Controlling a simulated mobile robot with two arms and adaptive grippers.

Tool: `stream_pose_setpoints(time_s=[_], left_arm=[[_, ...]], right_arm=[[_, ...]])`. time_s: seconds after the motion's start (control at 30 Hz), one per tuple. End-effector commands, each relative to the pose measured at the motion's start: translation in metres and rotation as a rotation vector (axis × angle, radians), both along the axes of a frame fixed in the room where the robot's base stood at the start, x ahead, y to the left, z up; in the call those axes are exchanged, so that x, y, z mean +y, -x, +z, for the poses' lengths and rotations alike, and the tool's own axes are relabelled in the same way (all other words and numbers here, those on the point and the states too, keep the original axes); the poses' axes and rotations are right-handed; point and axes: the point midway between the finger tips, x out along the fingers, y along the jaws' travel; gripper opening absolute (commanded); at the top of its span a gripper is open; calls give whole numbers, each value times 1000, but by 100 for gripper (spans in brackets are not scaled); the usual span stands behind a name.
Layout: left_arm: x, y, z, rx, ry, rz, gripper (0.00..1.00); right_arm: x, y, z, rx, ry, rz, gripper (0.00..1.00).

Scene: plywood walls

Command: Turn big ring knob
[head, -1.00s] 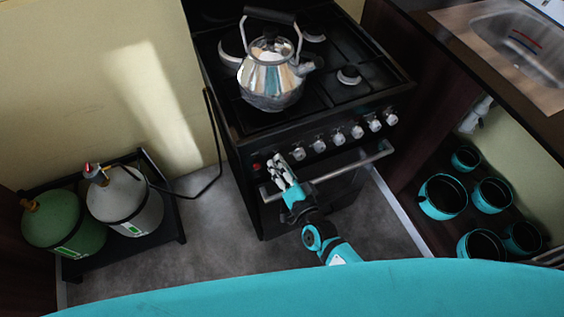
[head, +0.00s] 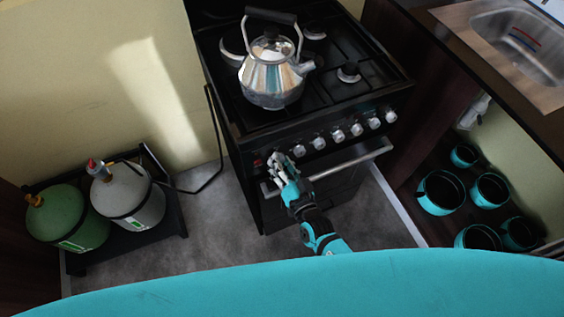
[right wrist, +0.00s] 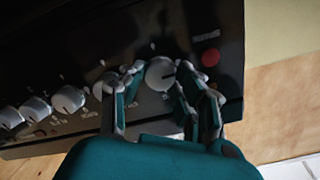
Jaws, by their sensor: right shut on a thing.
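The stove (head: 262,150) has a row of silver knobs along its front panel. My right gripper (head: 278,160) is at the left end of this row, beside the red light, and hides the end knob in the head view. In the right wrist view, that round knob (right wrist: 160,73), which I take to be the big ring knob, sits between the two fingers of my right gripper (right wrist: 157,88). The gripper is shut on it, and the knob's dark mark points right. My left gripper is not in view.
A steel kettle (head: 272,75) stands on the hob. The oven handle (head: 350,160) runs below the knobs, close to my right gripper. Two gas bottles stand on a rack (head: 170,215) at left. Several teal pots sit at right.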

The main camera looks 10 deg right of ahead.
Motion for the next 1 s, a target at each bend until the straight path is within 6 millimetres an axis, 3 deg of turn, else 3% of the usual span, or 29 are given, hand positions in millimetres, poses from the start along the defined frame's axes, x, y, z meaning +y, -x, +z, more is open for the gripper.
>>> stream_pose_setpoints(time_s=[0.13, 0.17, 0.33, 0.67, 0.77, 1.0], left_arm=[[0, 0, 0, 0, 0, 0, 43], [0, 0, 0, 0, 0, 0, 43], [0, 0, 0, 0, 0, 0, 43], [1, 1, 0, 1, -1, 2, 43], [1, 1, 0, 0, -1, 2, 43], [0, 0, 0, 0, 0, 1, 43]], right_arm=[[0, 0, 0, 0, -1, 1, 0], [1, 0, 0, 0, -1, 1, 33], [0, 0, 0, 0, -2, 1, 54], [-1, 4, 0, 1, -2, 0, 54], [-4, 15, 0, 3, -1, 0, 54], [-17, 64, 4, 3, 0, 1, 54]])
